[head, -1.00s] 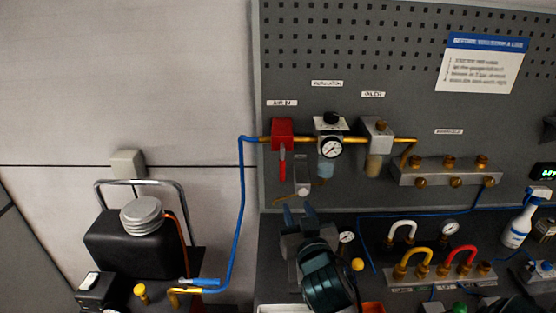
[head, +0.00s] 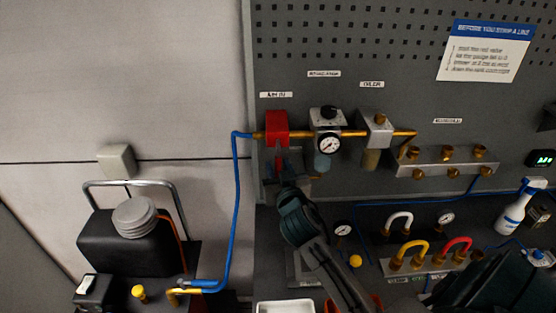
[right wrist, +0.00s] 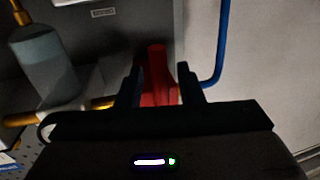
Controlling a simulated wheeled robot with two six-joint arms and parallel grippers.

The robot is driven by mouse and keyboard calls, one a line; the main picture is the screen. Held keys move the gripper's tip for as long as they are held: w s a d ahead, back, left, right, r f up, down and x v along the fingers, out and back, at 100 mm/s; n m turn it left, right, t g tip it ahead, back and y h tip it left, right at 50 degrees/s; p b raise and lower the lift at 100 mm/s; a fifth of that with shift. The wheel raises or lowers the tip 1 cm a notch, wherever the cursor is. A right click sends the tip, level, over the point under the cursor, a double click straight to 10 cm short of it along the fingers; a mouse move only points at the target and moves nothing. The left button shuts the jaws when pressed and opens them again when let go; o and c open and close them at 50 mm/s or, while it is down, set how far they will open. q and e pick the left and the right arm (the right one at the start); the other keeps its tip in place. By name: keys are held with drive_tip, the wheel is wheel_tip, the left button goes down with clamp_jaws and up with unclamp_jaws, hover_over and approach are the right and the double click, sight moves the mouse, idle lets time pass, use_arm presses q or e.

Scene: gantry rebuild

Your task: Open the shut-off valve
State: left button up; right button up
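The shut-off valve (head: 277,126) is a red block on the brass pipe, under a small label at the left edge of the pegboard. Its red lever (head: 279,160) hangs straight down, across the line of the pipe. My right gripper (head: 284,178) is at the lever and hides its lower part. In the right wrist view the red lever (right wrist: 156,75) stands between the two open fingers of the right gripper (right wrist: 159,82), with a gap visible on both sides. My left gripper is not in view.
A regulator with a gauge (head: 328,145) and an oiler (head: 376,132) sit close to the right of the valve. A blue hose (head: 237,195) runs down on the left.

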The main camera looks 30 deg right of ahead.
drive_tip(key=shift+w+d, duration=0.15)
drive_tip(key=shift+w, duration=0.25)
drive_tip(key=shift+s, duration=0.1)
clamp_jaws()
